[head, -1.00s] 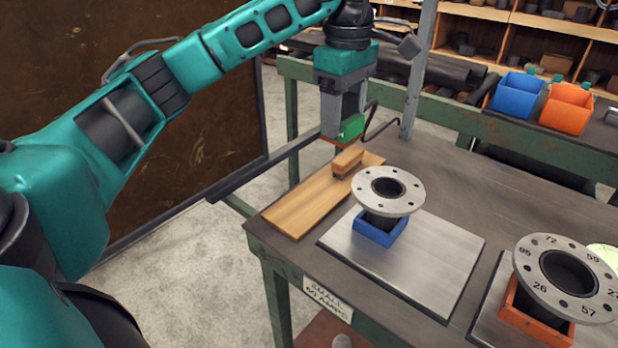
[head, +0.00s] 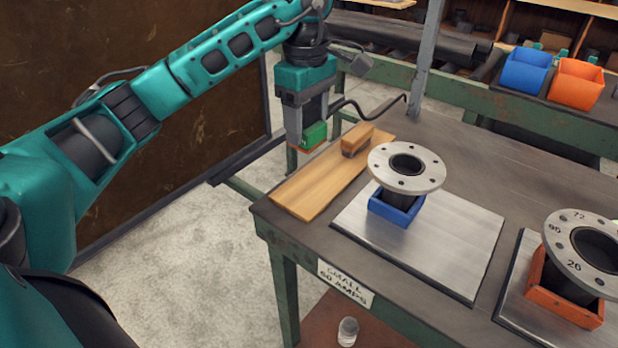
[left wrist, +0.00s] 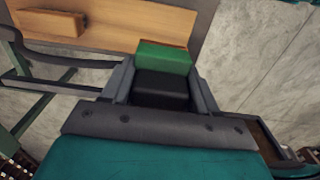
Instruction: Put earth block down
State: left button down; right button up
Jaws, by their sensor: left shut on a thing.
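In the left wrist view the block (left wrist: 162,57) sits between the fingers of my gripper (left wrist: 160,82), overlapping the board's edge (left wrist: 130,35), with concrete floor beyond. My right gripper is out of view.
A wooden brush (head: 358,139) lies on the board's far end. A flanged pipe (head: 407,166) stands in a blue holder (head: 397,208) on a steel plate (head: 440,245). Another flanged pipe (head: 590,250) in an orange holder (head: 560,298) is at right. A grey post (head: 425,65) rises behind.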

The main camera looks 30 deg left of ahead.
pick_arm(q)
notch_tip(320, 180, down, 7)
jog(key=shift+r, duration=0.2)
jog(key=shift+f+b, duration=0.3)
jog(key=shift+f, duration=2.1)
jog(key=shift+f, duration=0.1)
jog(key=shift+c, duration=1.4)
grip_release()
jog(key=shift+f, duration=0.1)
jog(key=shift+r, duration=0.4)
notch_tip(320, 180, up, 12)
jog(key=shift+f+p, duration=0.2)
jog(key=shift+p, duration=0.35)
